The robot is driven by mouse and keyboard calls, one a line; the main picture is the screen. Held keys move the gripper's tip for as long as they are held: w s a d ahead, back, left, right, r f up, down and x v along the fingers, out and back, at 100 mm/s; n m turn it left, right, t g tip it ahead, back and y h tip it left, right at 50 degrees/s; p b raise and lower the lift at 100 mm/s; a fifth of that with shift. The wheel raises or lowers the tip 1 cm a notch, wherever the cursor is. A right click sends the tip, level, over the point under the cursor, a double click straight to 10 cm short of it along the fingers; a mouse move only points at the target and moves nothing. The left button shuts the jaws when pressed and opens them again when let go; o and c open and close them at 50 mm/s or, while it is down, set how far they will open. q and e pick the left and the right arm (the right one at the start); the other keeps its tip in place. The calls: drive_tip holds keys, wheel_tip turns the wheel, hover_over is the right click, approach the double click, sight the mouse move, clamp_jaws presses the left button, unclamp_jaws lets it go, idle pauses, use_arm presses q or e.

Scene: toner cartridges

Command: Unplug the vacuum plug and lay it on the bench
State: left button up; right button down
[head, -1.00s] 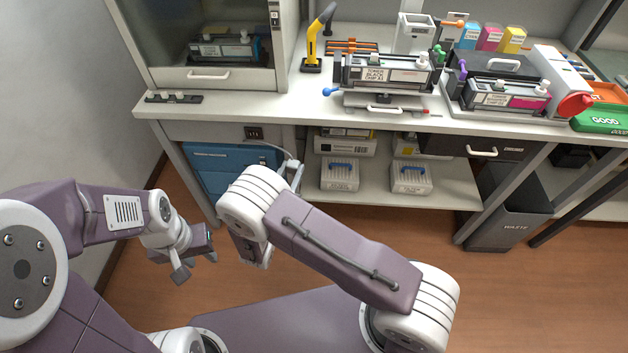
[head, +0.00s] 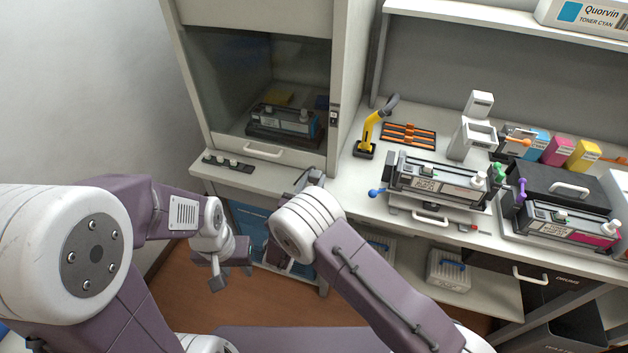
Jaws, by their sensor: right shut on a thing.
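My own wrist covers most of the fingers, so the vacuum plug cannot be made out clearly. The blue unit (head: 247,222) under the bench is partly hidden behind my arms. The wall socket under the bench is not visible now. My left gripper (head: 232,276) is empty, with its fingers apart, in front of the blue unit and below bench height.
A yellow tool on a stand (head: 369,133), a toner cartridge (head: 436,180) and coloured boxes (head: 558,150) occupy the bench. Bare bench shows between the cabinet and the toner cartridge.

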drive_tip(key=f, duration=0.1)
drive_tip(key=f+b, duration=0.1)
drive_tip(key=shift+w+d+f, duration=0.15)
drive_tip(key=shift+w+f, duration=0.2)
drive_tip(key=f+b, duration=0.2)
drive_tip(key=shift+s+f+b, duration=0.25)
drive_tip(key=shift+f+b, duration=0.05)
drive_tip(key=shift+f, duration=0.05)
drive_tip(key=shift+w+f+b, duration=0.1)
drive_tip(key=shift+f+b, duration=0.2)
drive_tip(key=shift+f, duration=0.1)
drive_tip(key=c, duration=0.9)
unclamp_jaws()
drive_tip(key=shift+r, duration=0.1)
drive_tip(key=shift+c, duration=0.2)
drive_tip(key=v, duration=0.9)
